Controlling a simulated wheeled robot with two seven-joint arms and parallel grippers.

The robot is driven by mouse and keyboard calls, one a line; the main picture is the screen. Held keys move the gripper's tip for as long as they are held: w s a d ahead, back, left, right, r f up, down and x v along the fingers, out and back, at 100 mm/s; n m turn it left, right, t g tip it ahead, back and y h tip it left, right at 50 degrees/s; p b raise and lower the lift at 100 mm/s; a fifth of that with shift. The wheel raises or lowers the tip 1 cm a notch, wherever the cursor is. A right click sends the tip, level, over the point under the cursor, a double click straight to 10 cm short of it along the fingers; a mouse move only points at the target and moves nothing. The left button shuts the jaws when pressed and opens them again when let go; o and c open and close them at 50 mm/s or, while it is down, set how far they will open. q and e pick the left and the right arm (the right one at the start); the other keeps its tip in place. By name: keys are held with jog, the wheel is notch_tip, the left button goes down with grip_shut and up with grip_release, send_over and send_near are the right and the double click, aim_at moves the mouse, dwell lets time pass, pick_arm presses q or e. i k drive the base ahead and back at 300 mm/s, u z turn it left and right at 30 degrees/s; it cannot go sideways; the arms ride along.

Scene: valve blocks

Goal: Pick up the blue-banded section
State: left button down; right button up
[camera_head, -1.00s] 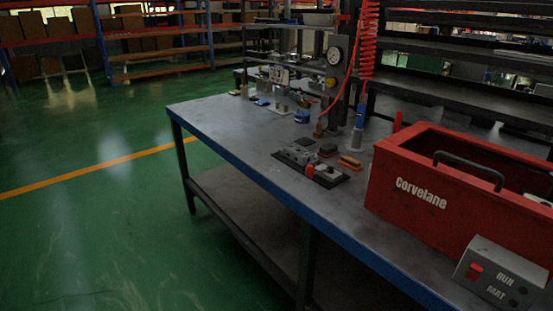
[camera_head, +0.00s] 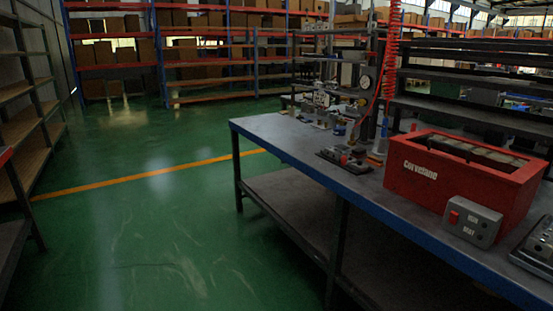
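Neither of my grippers is in view. The workbench (camera_head: 290,140) stands to the right, with small parts near its far end. A small blue item (camera_head: 338,129) sits among them, too small to tell whether it is the blue-banded section. A dark plate (camera_head: 334,158) nearer on the bench carries grey blocks and a red piece (camera_head: 344,159). I cannot make out a blue band on these blocks.
A red Corvelane box (camera_head: 408,185) with a divided inside stands on the bench. A grey RUN/MAT control box (camera_head: 471,221) is in front of it. A red coiled hose (camera_head: 391,50) hangs behind. Shelves (camera_head: 25,95) stand left; green floor (camera_head: 150,230) is open.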

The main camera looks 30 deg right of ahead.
aim_at(334, 153)
jog(key=u, duration=0.3)
jog(key=i, duration=3.75)
jog(key=z, duration=1)
jog(key=i, duration=1.2)
jog(key=z, duration=1.35)
